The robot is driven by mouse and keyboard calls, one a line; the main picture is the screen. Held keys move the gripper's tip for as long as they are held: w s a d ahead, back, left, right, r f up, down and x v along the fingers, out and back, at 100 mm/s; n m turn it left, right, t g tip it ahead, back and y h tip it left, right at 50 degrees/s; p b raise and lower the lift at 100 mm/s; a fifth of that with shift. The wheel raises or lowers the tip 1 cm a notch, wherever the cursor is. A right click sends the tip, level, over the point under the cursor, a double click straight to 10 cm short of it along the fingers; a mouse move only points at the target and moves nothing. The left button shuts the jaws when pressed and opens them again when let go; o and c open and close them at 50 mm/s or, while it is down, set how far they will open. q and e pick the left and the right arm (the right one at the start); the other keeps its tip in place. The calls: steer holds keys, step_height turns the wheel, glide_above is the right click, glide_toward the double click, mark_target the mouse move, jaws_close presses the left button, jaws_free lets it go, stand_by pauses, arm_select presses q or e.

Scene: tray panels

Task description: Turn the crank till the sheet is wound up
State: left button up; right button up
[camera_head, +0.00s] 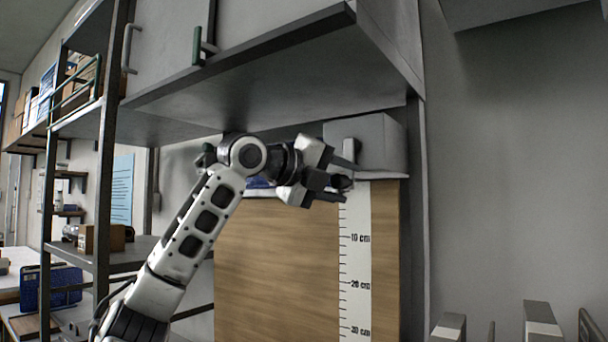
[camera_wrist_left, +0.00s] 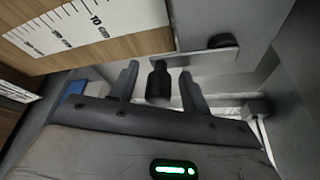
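A wood-patterned panel (camera_head: 280,265) hangs below a grey box (camera_head: 375,142); I cannot tell whether it is the sheet. A white scale strip (camera_head: 355,260) with centimetre marks runs down its right side and also shows in the wrist view (camera_wrist_left: 75,32). A light grey upright part (camera_head: 349,152) is on the box front. My left gripper (camera_head: 346,182) is in front of the box's lower left. In the wrist view a black handle (camera_wrist_left: 158,85) stands between its open fingers (camera_wrist_left: 158,88), with visible gaps at both sides. My right gripper is not seen.
A grey cabinet (camera_head: 270,85) overhangs my left arm closely. A dark shelf rack (camera_head: 105,160) stands at the left, with a blue crate (camera_head: 50,287) behind it. Grey posts (camera_head: 540,322) rise at the bottom right. The wall at right is bare.

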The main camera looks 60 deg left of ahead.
arm_select(q)
steer(key=b+v, duration=0.3)
steer(key=v, duration=1.1)
steer(key=shift+s, duration=0.4)
